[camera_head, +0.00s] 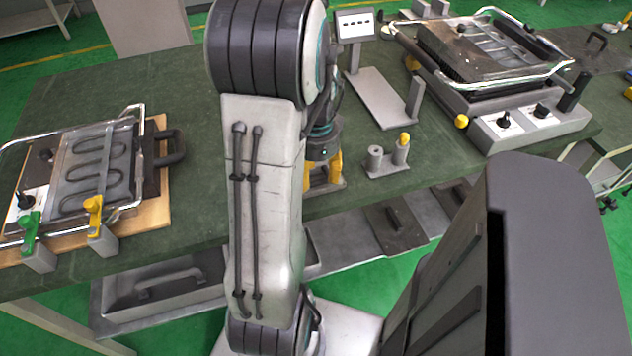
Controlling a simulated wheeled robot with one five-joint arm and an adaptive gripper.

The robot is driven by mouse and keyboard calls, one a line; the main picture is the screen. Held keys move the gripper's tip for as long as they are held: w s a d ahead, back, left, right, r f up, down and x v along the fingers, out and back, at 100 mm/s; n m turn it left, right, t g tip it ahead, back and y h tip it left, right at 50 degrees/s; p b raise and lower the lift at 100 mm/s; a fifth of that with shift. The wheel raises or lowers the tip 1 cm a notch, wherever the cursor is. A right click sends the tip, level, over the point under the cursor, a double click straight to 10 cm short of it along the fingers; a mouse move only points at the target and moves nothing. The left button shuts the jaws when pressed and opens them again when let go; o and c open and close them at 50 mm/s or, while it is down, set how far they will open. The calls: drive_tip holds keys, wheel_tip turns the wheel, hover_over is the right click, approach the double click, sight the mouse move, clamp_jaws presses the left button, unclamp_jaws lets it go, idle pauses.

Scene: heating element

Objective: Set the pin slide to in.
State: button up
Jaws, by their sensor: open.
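My gripper (323,152) is at the end of my wrist, just above the table near its front edge, mostly hidden behind my own arm. It is open. Yellow parts on a small grey base (328,185) show right below it; I cannot tell whether they touch it. To its right is a small grey block with two posts (387,168), one with a yellow top (404,139). No part is clearly recognisable as the pin slide; it may be the partly hidden yellow piece under my gripper.
A heating element in a frame (95,165) lies on a wooden board at left, with green and yellow clamps in front. A grill-like unit with knobs (490,75) stands at right. A grey stand with a small panel (380,97) is between. Green table top (180,95) is clear behind.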

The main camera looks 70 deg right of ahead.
drive_tip(key=shift+f, duration=1.25)
drive_tip(key=shift+o, duration=0.3)
clamp_jaws()
